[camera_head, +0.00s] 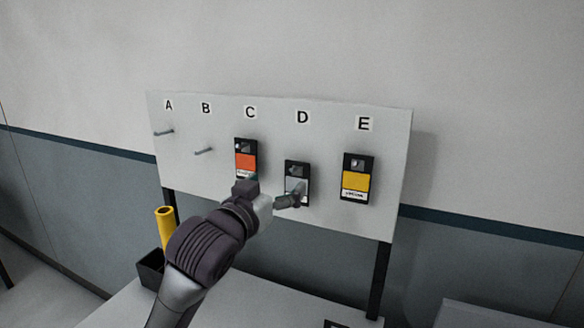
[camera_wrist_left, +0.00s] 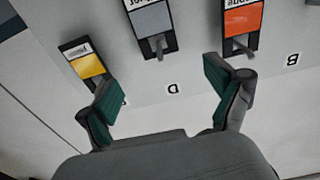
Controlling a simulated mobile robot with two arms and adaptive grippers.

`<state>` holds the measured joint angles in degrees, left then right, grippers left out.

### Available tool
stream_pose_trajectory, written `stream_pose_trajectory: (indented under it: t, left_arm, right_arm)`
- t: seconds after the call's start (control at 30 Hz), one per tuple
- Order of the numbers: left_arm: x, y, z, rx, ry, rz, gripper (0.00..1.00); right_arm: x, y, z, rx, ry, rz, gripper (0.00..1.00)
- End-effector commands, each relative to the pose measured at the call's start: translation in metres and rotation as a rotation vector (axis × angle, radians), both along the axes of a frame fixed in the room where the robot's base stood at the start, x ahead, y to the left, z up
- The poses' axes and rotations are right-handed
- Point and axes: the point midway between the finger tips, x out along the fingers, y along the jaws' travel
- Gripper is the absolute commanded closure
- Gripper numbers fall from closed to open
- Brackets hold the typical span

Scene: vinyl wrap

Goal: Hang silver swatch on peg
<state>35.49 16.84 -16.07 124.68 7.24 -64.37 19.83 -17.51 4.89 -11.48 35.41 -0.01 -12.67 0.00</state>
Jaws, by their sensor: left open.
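The silver swatch (camera_head: 304,171) is a black-framed card with a grey panel. It hangs under the letter D on the white board, partly hidden by my gripper in the head view. In the left wrist view the silver swatch (camera_wrist_left: 151,20) appears upside down, with a peg (camera_wrist_left: 159,47) sticking out at its hole end. My left gripper (camera_head: 267,194) is in front of the board near C and D. Its fingers (camera_wrist_left: 160,88) are spread, with nothing between them, and look apart from the swatch. My right gripper is out of view.
An orange swatch (camera_head: 245,162) hangs at C and a yellow swatch (camera_head: 356,181) at E. Pegs A (camera_head: 164,132) and B (camera_head: 204,151) are bare. A yellow roll (camera_head: 165,228) stands in a black bin (camera_head: 150,267) at lower left. A white table (camera_head: 270,300) lies below the board.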

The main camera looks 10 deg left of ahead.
Motion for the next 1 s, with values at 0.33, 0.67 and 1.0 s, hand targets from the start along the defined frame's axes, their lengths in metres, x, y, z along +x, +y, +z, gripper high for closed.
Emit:
stream_pose_trajectory:
  t: [0.33,0.67,1.0]
  left_arm:
    - [0.067,-0.013,0.003,0.002,0.003,0.001,0.08]
    - [0.097,-0.019,0.0,0.0,0.001,0.0,0.08]
    - [0.098,-0.019,0.0,0.001,0.0,-0.001,0.17]
  right_arm:
    - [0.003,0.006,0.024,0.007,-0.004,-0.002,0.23]
    - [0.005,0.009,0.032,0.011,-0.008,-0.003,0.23]
    - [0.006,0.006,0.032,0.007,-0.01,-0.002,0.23]
